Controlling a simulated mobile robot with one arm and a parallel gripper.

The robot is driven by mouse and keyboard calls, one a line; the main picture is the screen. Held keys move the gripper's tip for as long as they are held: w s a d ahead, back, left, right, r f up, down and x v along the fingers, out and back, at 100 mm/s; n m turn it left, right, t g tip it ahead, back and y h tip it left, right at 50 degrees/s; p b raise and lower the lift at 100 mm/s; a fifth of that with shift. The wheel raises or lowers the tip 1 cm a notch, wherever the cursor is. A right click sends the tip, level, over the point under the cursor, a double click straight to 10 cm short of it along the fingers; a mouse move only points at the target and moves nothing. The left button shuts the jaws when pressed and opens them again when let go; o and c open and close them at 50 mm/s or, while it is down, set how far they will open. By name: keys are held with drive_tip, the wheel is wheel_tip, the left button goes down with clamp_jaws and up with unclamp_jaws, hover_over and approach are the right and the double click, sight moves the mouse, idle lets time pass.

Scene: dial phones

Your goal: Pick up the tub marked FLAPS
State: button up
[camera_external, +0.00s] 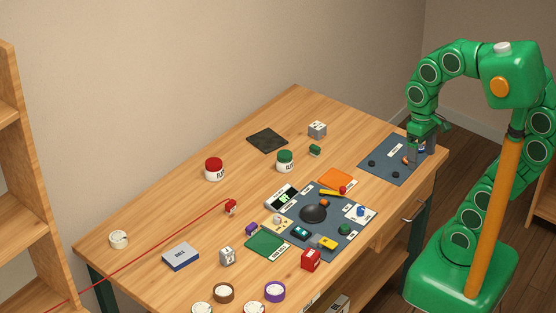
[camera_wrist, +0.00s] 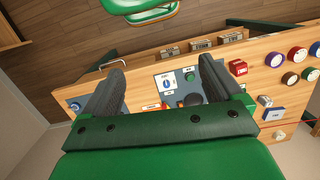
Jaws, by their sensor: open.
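My gripper (camera_external: 423,150) is at the table's far right end, above a blue-grey mat and well away from both tubs. In the wrist view my gripper (camera_wrist: 158,75) has its two dark fingers spread apart, with nothing between them.
The blue-grey mat (camera_external: 378,168) holds small dark knobs. A larger mat (camera_external: 345,240) at mid-table is crowded with small parts. A red line (camera_external: 150,250) crosses the left. Bare wood surrounds the red-lidded tub.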

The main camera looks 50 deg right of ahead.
drive_tip(key=w+a+r+m+t+y, duration=0.1)
drive_tip(key=w+a+m+y, duration=0.3)
drive_tip(key=w, duration=0.8)
drive_tip(key=w+a+r+m+t+y, duration=0.15)
drive_tip(key=w+a+m, duration=0.3)
drive_tip(key=w, duration=0.75)
drive_tip(key=w+a+r+m+t+y, duration=0.1)
drive_tip(key=w+a+r+m+y, duration=0.3)
drive_tip(key=w, duration=0.7)
drive_tip(key=w+d+f+m+t, duration=0.15)
drive_tip(key=w+m, duration=0.25)
drive_tip(key=w, duration=0.6)
drive_tip(key=w+d+f+m+t, duration=0.1)
drive_tip(key=w+f+m+t, duration=0.25)
drive_tip(key=w, duration=0.55)
drive_tip(key=w+d+f+m+t, duration=0.2)
drive_tip(key=w+m, duration=0.3)
drive_tip(key=w, duration=0.5)
approach(209, 168)
drive_tip(key=w, duration=0.1)
drive_tip(key=f, duration=0.1)
drive_tip(key=w+f, duration=0.1)
drive_tip(key=shift+w+a+f+g, duration=0.15)
drive_tip(key=shift+w+a+g, duration=0.1)
drive_tip(key=shift+w, duration=0.1)
drive_tip(key=shift+w+x, duration=0.25)
drive_tip(key=shift+x, duration=3.6)
drive_tip(key=shift+d, duration=0.25)
drive_tip(key=shift+c, duration=0.4)
drive_tip(key=c, duration=1)
